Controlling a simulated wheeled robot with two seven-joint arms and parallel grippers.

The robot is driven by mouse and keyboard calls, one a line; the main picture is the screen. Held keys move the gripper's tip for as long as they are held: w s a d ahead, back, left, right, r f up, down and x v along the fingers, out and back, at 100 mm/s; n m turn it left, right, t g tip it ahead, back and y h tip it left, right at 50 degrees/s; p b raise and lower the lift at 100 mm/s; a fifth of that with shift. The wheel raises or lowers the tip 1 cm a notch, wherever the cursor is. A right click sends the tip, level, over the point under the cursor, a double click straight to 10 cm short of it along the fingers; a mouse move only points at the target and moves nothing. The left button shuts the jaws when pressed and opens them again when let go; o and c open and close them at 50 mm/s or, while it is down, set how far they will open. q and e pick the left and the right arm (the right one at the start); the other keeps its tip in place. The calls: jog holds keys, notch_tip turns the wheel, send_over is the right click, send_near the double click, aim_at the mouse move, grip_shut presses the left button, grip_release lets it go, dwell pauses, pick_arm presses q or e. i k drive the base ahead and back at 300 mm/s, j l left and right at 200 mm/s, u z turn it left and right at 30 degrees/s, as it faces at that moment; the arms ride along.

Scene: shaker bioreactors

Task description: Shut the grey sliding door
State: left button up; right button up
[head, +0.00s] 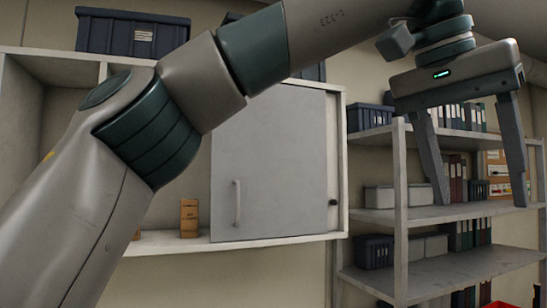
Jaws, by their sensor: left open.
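The grey sliding door (270,165) is a flat panel in the right part of a pale wall cabinet (342,165). Its vertical bar handle (236,203) is near its left edge. The cabinet's left part stands uncovered, and a small brown box (189,217) shows on its bottom board. My left arm crosses in front of the cabinet and hides its middle and the door's upper left. My left gripper (480,195) is open and empty, fingers pointing down, to the right of the door and apart from it. My right gripper is not in view.
A metal shelf rack (400,215) with binders and bins stands right of the cabinet, behind my left gripper. A dark blue crate (132,33) sits on top of the cabinet. A red object (497,304) shows at the bottom right edge.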

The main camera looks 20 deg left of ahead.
aim_at(268, 179)
jog(key=i+j, duration=0.4)
jog(key=j, duration=0.15)
jog(key=i+j, duration=0.35)
jog(key=j, duration=0.2)
jog(key=i+j, duration=0.4)
jog(key=k+l, duration=0.5)
jog(key=l, duration=0.15)
jog(key=k+l, duration=0.45)
jog(key=l, duration=0.2)
jog(key=k+l, duration=0.5)
jog(key=l, duration=0.15)
